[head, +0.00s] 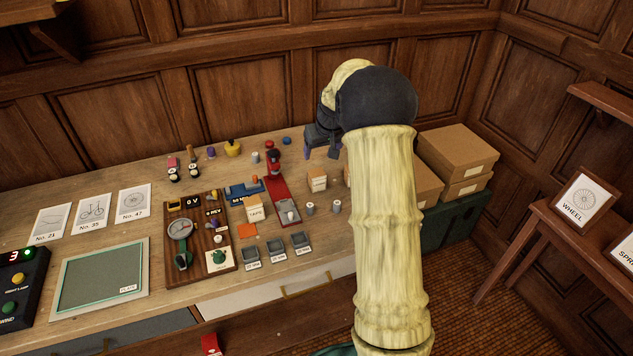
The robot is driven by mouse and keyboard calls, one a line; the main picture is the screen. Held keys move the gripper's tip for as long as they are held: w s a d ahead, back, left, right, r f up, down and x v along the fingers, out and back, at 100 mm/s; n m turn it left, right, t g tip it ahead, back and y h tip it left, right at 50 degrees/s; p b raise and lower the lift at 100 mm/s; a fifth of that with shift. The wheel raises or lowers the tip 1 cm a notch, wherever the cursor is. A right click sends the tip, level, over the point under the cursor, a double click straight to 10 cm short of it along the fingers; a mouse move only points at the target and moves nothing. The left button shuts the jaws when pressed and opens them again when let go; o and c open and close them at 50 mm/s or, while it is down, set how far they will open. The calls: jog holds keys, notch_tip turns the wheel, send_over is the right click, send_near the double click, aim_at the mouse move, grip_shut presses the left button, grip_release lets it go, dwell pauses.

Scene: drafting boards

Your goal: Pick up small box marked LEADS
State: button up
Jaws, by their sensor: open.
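Small tan boxes with white labels stand on the wooden workbench (130,195). One small box (317,181) stands right of the red stand, just below my gripper in the picture; its label is too small to read surely, so I cannot tell if it is the LEADS box. Another labelled small box (254,209) stands left of the red stand; its lettering is also unclear. A third box (347,175) is mostly hidden behind my arm. My gripper (322,150) is open, fingers pointing down, and looks empty, above the back of the bench.
A red stand (279,190), grey cylinders (309,208) and several small grey bins (276,247) crowd the middle. A wooden panel with controls (201,237) lies left of them. Larger cardboard boxes (458,153) are stacked at right. My arm hides part of the bench.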

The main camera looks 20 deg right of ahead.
aim_at(317, 173)
jog(key=p+x, duration=0.1)
jog(key=x, duration=1.1)
jog(key=shift+w, duration=0.1)
jog(key=shift+f, duration=0.1)
jog(key=shift+d+p+x, duration=0.15)
jog(key=shift+p+x, duration=0.3)
jog(key=shift+x, duration=0.85)
jog(key=shift+d+p+x, duration=0.15)
jog(key=shift+p+x, duration=0.25)
jog(key=shift+x, duration=0.9)
jog(key=shift+w, duration=0.1)
jog(key=shift+c, duration=0.2)
jog(key=c, duration=1.1)
